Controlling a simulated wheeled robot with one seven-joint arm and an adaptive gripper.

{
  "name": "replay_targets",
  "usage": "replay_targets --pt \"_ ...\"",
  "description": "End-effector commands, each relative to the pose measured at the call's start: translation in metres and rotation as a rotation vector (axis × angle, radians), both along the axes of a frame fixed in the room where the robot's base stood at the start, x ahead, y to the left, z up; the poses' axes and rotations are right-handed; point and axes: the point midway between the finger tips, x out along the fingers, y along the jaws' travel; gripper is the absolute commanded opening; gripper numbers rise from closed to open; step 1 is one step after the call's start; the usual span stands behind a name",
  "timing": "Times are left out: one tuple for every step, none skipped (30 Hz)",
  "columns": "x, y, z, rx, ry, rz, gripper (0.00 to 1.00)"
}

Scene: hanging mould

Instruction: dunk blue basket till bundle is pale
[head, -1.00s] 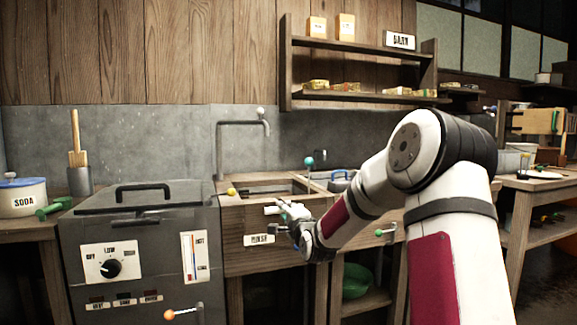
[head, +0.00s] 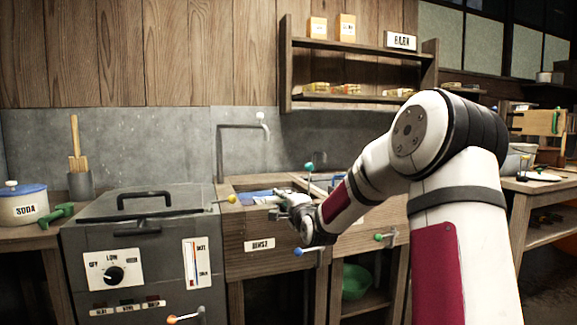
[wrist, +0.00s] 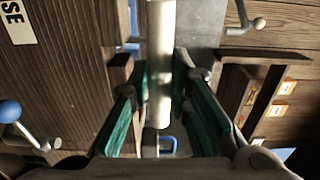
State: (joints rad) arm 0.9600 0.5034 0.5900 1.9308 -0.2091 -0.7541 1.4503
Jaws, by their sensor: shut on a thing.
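My gripper (head: 284,208) is at the front rim of the wooden RINSE basin (head: 250,228), seen small in the head view. In the wrist view its teal-padded fingers (wrist: 160,100) are either side of a pale grey bar (wrist: 160,60), and it is shut on that bar. What the bar belongs to is unclear. A blue thing (head: 262,195) lies in the basin just left of my gripper, possibly the blue basket. Another blue piece (head: 336,183) is to the right behind my arm; a blue loop shows in the wrist view (wrist: 168,146). No bundle can be made out.
A grey heater box (head: 145,240) with a dial and gauge stands left of the basin. A tap (head: 240,126) rises behind it. A blue-knobbed lever (head: 300,251) sticks out in front, a teal-knobbed one (head: 308,167) behind. A shelf (head: 355,100) hangs above.

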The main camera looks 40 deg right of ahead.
Motion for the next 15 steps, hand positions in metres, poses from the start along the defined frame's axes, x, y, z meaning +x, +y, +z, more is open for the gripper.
replay_targets --pt "0.001 0.0 0.013 -0.003 -0.006 0.0 0.07" --pt "0.001 0.0 0.016 -0.004 -0.007 0.0 0.07" --pt "0.001 0.0 0.022 -0.004 -0.007 0.0 0.07" --pt "0.001 0.0 0.025 -0.004 -0.008 0.0 0.07" --pt "0.001 0.0 0.029 -0.005 -0.009 0.0 0.07" --pt "0.001 0.0 0.034 -0.006 -0.009 0.0 0.07" --pt "0.001 0.0 0.038 -0.006 -0.01 0.0 0.07" --pt "0.001 0.0 0.042 -0.006 -0.01 0.0 0.07" --pt "0.001 0.0 0.046 -0.006 -0.011 0.0 0.07" --pt "0.001 0.0 0.05 -0.006 -0.011 0.0 0.07" --pt "0.001 0.0 0.054 -0.006 -0.011 0.0 0.07" --pt "0.001 0.0 0.058 -0.006 -0.011 0.0 0.07" --pt "0.001 0.0 0.062 -0.006 -0.01 0.0 0.07" --pt "0.001 0.0 0.065 -0.006 -0.01 0.0 0.07" --pt "0.001 0.0 0.07 -0.006 -0.01 0.0 0.07"
